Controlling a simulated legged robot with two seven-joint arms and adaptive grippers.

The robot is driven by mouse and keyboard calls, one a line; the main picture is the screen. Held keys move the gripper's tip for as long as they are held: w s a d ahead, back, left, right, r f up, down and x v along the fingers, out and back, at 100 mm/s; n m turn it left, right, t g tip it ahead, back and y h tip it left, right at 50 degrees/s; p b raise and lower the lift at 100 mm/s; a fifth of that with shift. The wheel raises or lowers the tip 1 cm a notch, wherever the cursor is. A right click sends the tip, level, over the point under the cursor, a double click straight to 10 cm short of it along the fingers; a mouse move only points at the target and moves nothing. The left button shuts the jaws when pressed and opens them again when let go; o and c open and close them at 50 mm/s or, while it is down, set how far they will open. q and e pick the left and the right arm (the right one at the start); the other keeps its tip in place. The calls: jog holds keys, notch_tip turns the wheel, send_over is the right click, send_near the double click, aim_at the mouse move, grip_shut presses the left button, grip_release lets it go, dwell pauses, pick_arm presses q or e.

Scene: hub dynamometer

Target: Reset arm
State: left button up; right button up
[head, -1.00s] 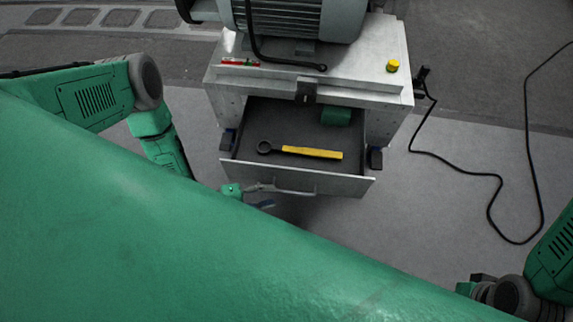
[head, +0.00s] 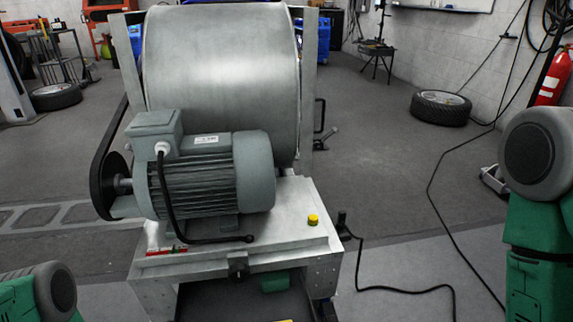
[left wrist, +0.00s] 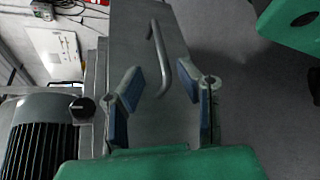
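My left gripper (left wrist: 160,92) shows in the left wrist view with its two blue-padded fingers spread wide. Nothing is clamped between them. The grey drawer front (left wrist: 133,40) lies beyond the fingertips, with its curved bar handle (left wrist: 160,60) in line with the gap. I cannot tell the exact distance to the handle. In the head view, the left gripper is out of frame, and only part of my left arm (head: 40,290) shows at lower left. My right arm (head: 537,150) stands at the right edge, its gripper out of view.
A grey motor (head: 210,165) and a large metal drum (head: 220,70) sit on a metal stand (head: 290,235) with a yellow button (head: 313,220). A black cable (head: 400,289) runs over the floor at right. A tyre (head: 440,107) lies farther back.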

pick_arm(q)
jog(key=s+a+r+m+g+y, duration=0.8)
jog(key=s+a+r+m+y, duration=0.15)
jog(key=r+m+y, duration=0.3)
notch_tip(320, 180, up, 16)
jog(key=p, duration=1.6)
jog(key=shift+w+r+m+h+p, duration=0.25)
jog(key=shift+w+m+h+p, duration=0.1)
jog(key=shift+w, duration=0.05)
